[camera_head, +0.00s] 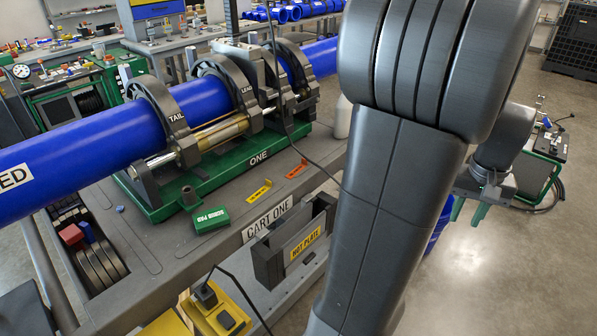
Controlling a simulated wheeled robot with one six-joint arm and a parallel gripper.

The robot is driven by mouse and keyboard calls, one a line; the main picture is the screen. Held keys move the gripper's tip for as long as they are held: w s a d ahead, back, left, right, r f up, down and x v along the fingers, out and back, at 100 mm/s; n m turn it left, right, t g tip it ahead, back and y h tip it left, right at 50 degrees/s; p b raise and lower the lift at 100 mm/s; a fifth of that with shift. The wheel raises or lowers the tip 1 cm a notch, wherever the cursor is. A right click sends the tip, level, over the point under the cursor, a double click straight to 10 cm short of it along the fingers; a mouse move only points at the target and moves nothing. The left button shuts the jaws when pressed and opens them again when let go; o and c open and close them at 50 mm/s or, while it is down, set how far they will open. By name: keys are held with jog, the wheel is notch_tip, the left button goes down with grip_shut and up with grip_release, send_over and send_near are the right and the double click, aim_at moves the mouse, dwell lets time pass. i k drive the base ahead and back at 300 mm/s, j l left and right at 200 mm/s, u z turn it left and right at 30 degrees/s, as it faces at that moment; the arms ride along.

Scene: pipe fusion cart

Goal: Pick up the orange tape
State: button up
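A small flat orange piece (297,169), which looks like the orange tape, lies on the grey cart top (225,240) just right of the green machine base. A similar yellow piece (259,191) lies to its left. My gripper (468,213) hangs over the floor at the right, well away from the orange piece and beyond the cart's right edge. Its two green fingers point down and stand apart, with nothing seen between them. My large grey arm link hides part of the middle of the view.
A long blue pipe (100,125) is clamped in the fusion machine (205,177). A green scrub pad box (211,219) lies near the cart's front edge. A hot plate holder (290,245) hangs below. A dark cable crosses right of the orange piece. Floor at lower right is clear.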

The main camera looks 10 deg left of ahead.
aim_at(290, 175)
jog(key=i+l, duration=0.3)
jog(key=i, duration=0.2)
jog(key=i+l, duration=0.3)
jog(key=i, duration=0.25)
jog(key=i+l+u, duration=0.1)
jog(key=u, duration=2.35)
jog(key=i+l, duration=0.05)
jog(key=l, duration=0.05)
